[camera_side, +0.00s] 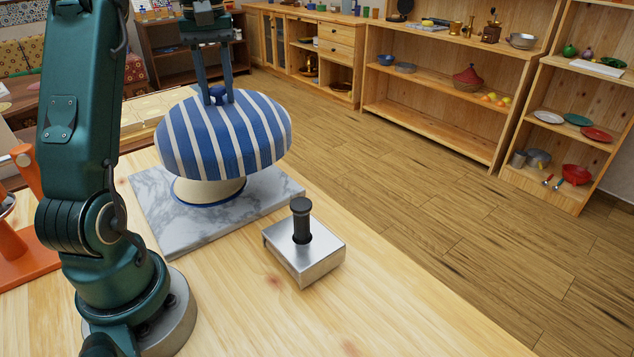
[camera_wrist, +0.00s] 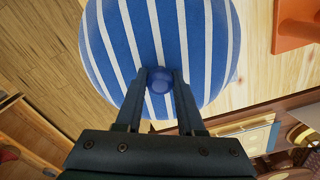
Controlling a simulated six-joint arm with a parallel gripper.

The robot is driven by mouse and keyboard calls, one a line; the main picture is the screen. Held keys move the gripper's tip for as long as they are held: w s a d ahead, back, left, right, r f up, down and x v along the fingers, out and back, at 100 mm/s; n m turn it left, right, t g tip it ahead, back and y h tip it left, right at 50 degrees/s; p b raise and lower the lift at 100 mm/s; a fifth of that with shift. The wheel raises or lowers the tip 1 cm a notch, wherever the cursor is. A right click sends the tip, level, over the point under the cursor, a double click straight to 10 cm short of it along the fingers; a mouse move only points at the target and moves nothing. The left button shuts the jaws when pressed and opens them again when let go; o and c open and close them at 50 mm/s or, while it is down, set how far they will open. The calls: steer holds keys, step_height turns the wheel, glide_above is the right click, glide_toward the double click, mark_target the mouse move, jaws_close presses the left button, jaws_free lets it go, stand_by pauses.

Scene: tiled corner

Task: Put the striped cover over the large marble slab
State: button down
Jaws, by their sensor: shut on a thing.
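The blue-and-white striped cover (camera_side: 224,135) is a rounded dome, slightly tilted, above the large grey-veined marble slab (camera_side: 160,212). My gripper (camera_side: 218,97) is shut on the blue knob at the top of the cover. In the wrist view the gripper (camera_wrist: 160,84) has its fingers on either side of the knob, with the striped cover (camera_wrist: 112,45) beyond. A cream round piece with a blue rim (camera_side: 208,191) shows under the cover, at the slab. I cannot tell whether the cover touches it, and its upper part is hidden.
A metal block with a black upright handle (camera_side: 302,248) stands on the wooden table right of the slab, close to its front corner. An orange stand (camera_side: 32,245) is at the left. Bare table lies in front. Shelves (camera_side: 450,80) stand across the floor.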

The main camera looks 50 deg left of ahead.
mark_target(192, 102)
steer(key=s+a, duration=0.1)
steer(key=s+a+n, duration=0.1)
steer(key=a, duration=0.1)
steer(key=s+a+n, duration=0.1)
steer(key=shift+s+a+f, duration=0.1)
steer(key=shift+a+f, duration=0.05)
steer(key=shift+f, duration=0.15)
steer(key=shift+s+a+f, duration=0.2)
step_height(192, 102, down, 9)
stand_by(0.4)
jaws_free()
stand_by(0.4)
steer(key=shift+r, duration=0.1)
